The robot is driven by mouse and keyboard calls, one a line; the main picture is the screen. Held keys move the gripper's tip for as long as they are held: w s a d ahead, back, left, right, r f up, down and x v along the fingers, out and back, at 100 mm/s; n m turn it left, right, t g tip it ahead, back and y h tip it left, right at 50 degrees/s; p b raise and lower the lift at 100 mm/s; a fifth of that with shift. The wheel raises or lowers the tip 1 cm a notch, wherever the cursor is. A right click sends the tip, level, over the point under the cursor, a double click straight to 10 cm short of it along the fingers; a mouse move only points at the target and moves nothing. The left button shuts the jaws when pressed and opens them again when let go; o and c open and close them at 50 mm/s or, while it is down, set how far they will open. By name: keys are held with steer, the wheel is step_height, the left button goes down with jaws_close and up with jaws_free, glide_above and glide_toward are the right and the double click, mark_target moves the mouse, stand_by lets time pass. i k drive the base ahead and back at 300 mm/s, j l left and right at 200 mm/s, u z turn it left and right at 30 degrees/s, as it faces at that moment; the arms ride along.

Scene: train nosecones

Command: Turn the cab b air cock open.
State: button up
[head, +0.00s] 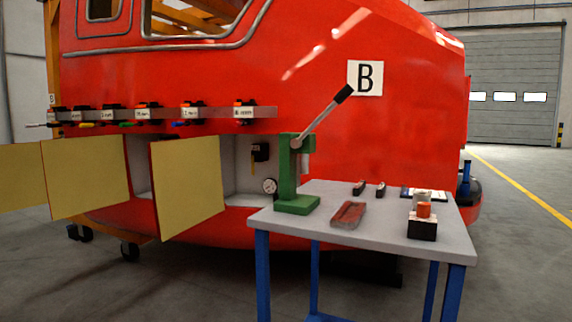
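The red cab (400,130) carries a white sign with a black B (365,78). In a white recess (240,150) low in its side is a small black fitting (260,151) with a short yellow lever (253,167) pointing down; it looks like the air cock. A round white pressure gauge (270,186) sits below it, partly beside the green press. The gauge reading is too small to tell. My gripper is not in view.
Yellowish panels (188,187) stand open left of the recess. A grey table (380,225) with blue legs stands in front, bearing a green lever press (294,175), a reddish block (348,214) and small parts. Tools hang on a rail (215,113) above. Floor at front left is clear.

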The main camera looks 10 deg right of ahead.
mark_target(255, 156)
steer(key=i+j+z, duration=0.1)
steer(key=i+j, duration=0.3)
steer(key=i+j+z, duration=0.15)
steer(key=i+j, duration=0.25)
steer(key=j, duration=0.15)
steer(key=i+j+z, duration=0.1)
steer(key=z, duration=0.35)
steer(key=i+j+z, duration=0.1)
steer(key=j+z, duration=0.15)
steer(key=z, duration=0.2)
steer(key=j+z, duration=0.2)
steer(key=z, duration=0.25)
steer(key=j+z, duration=0.3)
steer(key=j, duration=0.9)
steer(key=j+z, duration=0.35)
steer(key=j, duration=1.05)
steer(key=k+j, duration=0.1)
steer(key=j, duration=0.15)
